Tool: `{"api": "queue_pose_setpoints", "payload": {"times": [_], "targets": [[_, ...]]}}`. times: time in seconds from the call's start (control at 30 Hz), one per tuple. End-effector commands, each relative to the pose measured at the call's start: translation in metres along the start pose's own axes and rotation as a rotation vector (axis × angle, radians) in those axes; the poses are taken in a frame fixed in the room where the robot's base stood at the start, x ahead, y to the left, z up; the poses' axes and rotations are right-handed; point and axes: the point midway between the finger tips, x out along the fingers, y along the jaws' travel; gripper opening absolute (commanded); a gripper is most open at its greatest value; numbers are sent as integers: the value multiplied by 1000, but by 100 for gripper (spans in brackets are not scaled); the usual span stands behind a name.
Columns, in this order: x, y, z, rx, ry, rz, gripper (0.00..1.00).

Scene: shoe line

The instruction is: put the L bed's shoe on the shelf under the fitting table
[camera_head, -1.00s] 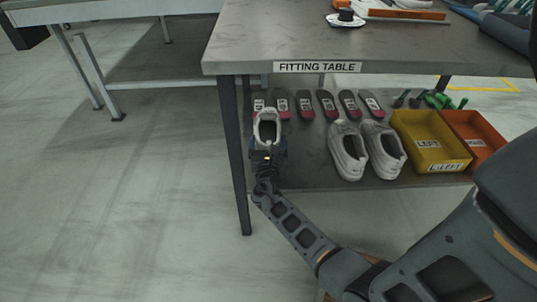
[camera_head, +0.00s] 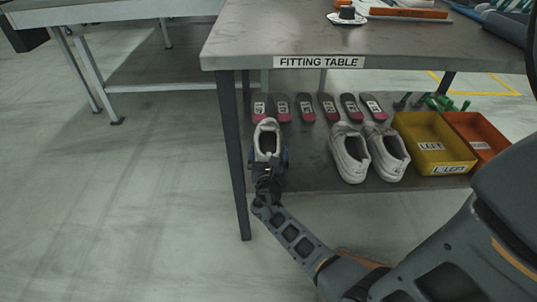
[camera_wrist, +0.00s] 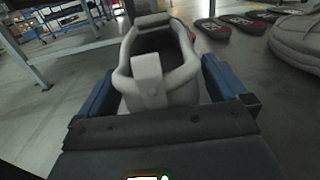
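A white-grey shoe (camera_head: 267,137) stands upright at the left end of the shelf (camera_head: 315,176) under the fitting table (camera_head: 290,38), heel toward me and toe toward the back. My gripper (camera_head: 269,158) is at its heel, with one blue finger on each side. In the wrist view the shoe's heel and collar (camera_wrist: 155,72) lie between the fingers of the gripper (camera_wrist: 160,95), with small gaps at the sides, so the gripper looks open. The shoe's sole is hidden, but it appears to rest on the shelf.
A pair of white shoes (camera_head: 350,152) stands to the right on the shelf. Several dark-and-red labelled pieces (camera_head: 305,107) line the back. A yellow bin (camera_head: 432,143) and an orange bin (camera_head: 480,135) stand farther right. A table leg (camera_head: 236,165) is close left of my gripper.

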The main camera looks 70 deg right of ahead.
Motion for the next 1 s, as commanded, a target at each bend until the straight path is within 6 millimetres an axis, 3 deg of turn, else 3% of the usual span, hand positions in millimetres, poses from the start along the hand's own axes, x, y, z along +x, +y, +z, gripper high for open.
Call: {"api": "queue_pose_setpoints", "payload": {"times": [0.17, 0.7, 1.0], "targets": [[-3, 0, 4, 0, 1, 1, 100], [-101, 0, 4, -1, 1, 3, 100], [-120, 0, 3, 0, 0, 0, 100]]}}
